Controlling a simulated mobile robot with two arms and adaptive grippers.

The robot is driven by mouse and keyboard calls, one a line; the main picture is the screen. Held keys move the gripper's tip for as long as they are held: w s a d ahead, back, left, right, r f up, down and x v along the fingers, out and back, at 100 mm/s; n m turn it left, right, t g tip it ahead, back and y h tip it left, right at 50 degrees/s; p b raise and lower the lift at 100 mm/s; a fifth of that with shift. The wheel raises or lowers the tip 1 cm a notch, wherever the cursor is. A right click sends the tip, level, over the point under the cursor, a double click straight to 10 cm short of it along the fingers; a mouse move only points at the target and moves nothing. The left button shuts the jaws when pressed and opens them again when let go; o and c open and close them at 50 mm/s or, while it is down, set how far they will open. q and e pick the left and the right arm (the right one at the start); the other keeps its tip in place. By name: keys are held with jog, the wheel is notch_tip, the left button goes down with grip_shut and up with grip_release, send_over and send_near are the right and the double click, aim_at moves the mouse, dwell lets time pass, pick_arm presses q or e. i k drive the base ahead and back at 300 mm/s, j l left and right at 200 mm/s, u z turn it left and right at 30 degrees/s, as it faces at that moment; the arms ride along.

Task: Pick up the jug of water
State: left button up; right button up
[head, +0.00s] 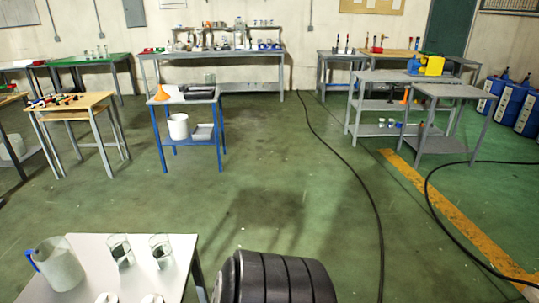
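The jug (61,266) is pale and translucent with a blue handle on its left side. It stands upright on a light-topped table (93,250) at the bottom left of the head view. I cannot make out the water level in it. Neither of my grippers shows in this view.
Two glass beakers (121,250) (161,251) stand right of the jug on the same table, with small white items (107,298) at its front edge. A blue-legged table (184,96) with a white bucket (178,127) stands farther back. Black cables (345,160) cross the otherwise open green floor.

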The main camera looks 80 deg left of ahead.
aim_at(53, 264)
jog(key=k+u, duration=0.15)
jog(key=k, duration=0.4)
jog(key=k+j+u, duration=0.15)
jog(key=k, duration=0.4)
jog(key=k+u, duration=0.15)
jog(key=k, duration=0.4)
jog(key=k+j+u, duration=0.15)
jog(key=k, duration=0.35)
jog(key=k+j, duration=0.15)
jog(key=j, duration=0.25)
jog(key=k+j+u, duration=0.1)
jog(key=j, duration=0.3)
jog(key=k+j+u, duration=0.1)
jog(key=j, duration=0.3)
jog(key=k+j, duration=0.25)
jog(key=j, duration=0.15)
jog(key=k+j+u, duration=0.1)
jog(key=j, duration=0.3)
